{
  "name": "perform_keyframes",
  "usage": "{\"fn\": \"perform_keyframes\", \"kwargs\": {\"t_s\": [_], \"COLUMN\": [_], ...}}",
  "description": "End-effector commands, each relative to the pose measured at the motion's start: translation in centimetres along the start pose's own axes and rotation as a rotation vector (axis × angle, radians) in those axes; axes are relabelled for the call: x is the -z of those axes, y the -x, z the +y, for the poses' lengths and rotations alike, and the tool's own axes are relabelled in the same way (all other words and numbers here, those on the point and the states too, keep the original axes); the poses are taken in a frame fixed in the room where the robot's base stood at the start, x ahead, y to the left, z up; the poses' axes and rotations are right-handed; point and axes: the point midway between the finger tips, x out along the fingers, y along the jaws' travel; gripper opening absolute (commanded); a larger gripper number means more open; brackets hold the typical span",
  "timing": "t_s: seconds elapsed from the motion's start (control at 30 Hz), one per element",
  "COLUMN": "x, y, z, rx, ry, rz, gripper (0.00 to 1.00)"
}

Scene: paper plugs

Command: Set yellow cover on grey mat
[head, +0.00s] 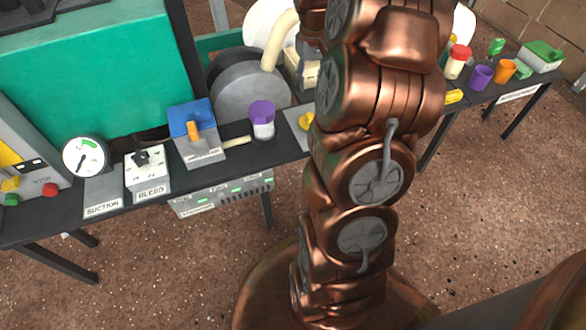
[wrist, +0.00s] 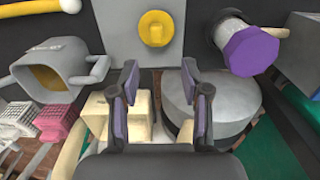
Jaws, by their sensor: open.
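The yellow cover (wrist: 155,28) is a small round yellow piece with a raised knob. It lies on the grey mat (wrist: 120,45), near the top of the wrist view. In the head view the yellow cover (head: 306,121) shows partly on the grey mat (head: 292,113), with my arm hiding the right side. My gripper (wrist: 159,75) is open, with purple-padded fingers apart and nothing between them. The fingers are below the cover in the wrist view and do not touch it. My gripper cannot be made out in the head view.
A jar with a purple lid (wrist: 247,50) stands right of the mat in the wrist view. A grey drum (wrist: 210,108) and a cream block (wrist: 112,110) lie below the fingers. A grey open container (wrist: 65,72) is at left. A blue-topped box (head: 197,130) stands on the bench.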

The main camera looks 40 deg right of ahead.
Motion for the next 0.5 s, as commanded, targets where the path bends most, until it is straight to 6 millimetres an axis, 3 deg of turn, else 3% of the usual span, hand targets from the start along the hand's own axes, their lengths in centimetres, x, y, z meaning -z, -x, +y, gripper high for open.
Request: {"fn": "perform_keyframes", "kwargs": {"t_s": [0.17, 0.3, 0.5], "x": [-3.0, -7.4, -15.0], "y": [0.8, 1.4, 1.5], "z": [-5.5, -10.7, -16.1], "rx": [0.012, 0.018, 0.012], "ry": [0.075, 0.15, 0.238], "rz": [-0.033, -0.077, -0.149], "gripper": [0.47, 0.47, 0.47]}}
